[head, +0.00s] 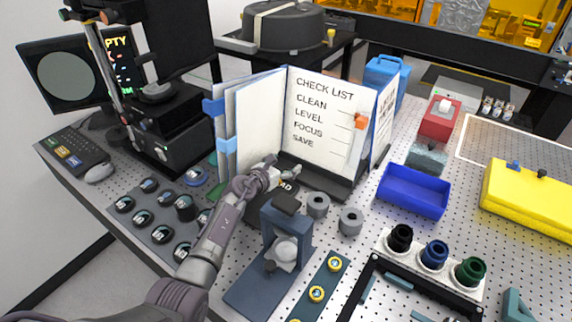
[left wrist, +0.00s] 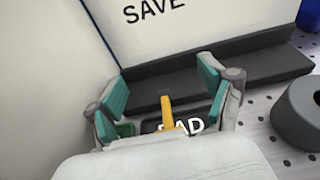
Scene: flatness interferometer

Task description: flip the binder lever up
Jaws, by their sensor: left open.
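The binder (head: 318,128) stands open, its page reading CHECK LIST, CLEAN, LEVEL, FOCUS, SAVE. Its page and dark base strip (left wrist: 265,62) also show in the left wrist view. A small yellow-orange lever (left wrist: 166,108) stands out near a dark label ending in "AD". I cannot tell how far it is tilted. My left gripper (head: 279,176) is low in front of the binder. In the left wrist view my left gripper (left wrist: 163,88) is open and empty, its teal-padded fingers on either side of the lever, apart from it. My right gripper is not in view.
Grey rings (head: 350,220) stand right of my gripper, and a blue-grey stand (head: 276,254) is in front. A blue bin (head: 413,191) is farther right. Several dark round parts (head: 143,217) lie at left.

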